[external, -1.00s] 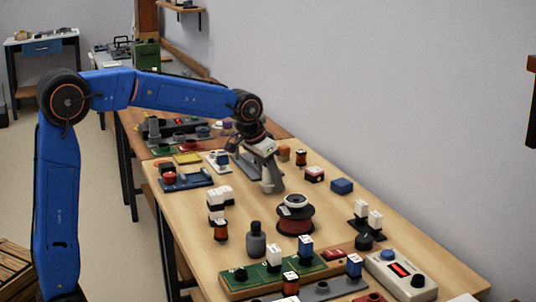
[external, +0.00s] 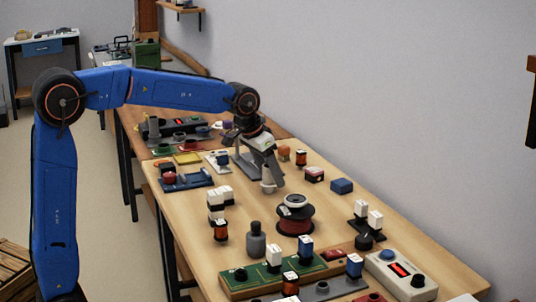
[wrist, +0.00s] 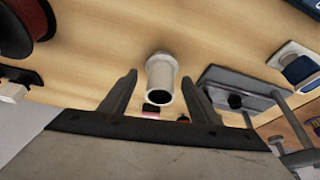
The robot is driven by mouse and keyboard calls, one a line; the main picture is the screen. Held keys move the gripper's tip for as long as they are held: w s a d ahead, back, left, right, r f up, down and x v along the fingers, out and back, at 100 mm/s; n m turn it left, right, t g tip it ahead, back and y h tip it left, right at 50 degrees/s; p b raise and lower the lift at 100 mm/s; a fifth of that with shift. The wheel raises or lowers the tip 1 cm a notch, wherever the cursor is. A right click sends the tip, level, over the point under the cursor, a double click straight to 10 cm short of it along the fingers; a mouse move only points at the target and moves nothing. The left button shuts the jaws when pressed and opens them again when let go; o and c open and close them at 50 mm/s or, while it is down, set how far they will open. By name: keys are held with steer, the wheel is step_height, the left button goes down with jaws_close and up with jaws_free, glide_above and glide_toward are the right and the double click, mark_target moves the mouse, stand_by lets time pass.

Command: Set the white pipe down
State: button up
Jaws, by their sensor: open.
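The white pipe (wrist: 161,72) is a short, pale, hollow piece with a dark round opening facing the wrist camera. It appears to stand on the wooden table between my two fingers, with gaps on both sides. In the external view the white pipe (external: 268,187) shows low at the fingertips, partly hidden by my gripper (external: 268,176). My gripper is open around the pipe, its two dark fingers apart in the wrist view (wrist: 159,78).
A red spool (external: 295,223) stands to the right of the pipe. A grey stand (external: 245,167) is close behind the gripper. A blue block (external: 342,186) and several small parts lie around. Bare wood (external: 255,206) shows in front of the pipe.

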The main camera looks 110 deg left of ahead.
steer(key=v, duration=1)
steer(key=shift+w, duration=0.1)
steer(key=d+f+m+t+h, duration=0.1)
steer(key=d+f+m, duration=0.15)
steer(key=d, duration=1.35)
steer(key=d+f+m+h, duration=0.1)
steer(key=d+m, duration=0.2)
steer(key=d, duration=1.2)
steer(key=s+d+f+m+h, duration=0.1)
steer(key=s+d+f+m, duration=0.1)
steer(key=s+d+f, duration=0.4)
steer(key=s+d+f+m+t, duration=0.1)
steer(key=s+d+f+m, duration=0.2)
steer(key=s+d+f, duration=0.4)
steer(key=s+d, duration=0.1)
steer(key=d, duration=0.6)
steer(key=shift+d+f+h, duration=0.25)
steer(key=shift+f+h, duration=0.1)
steer(key=shift+h, duration=0.05)
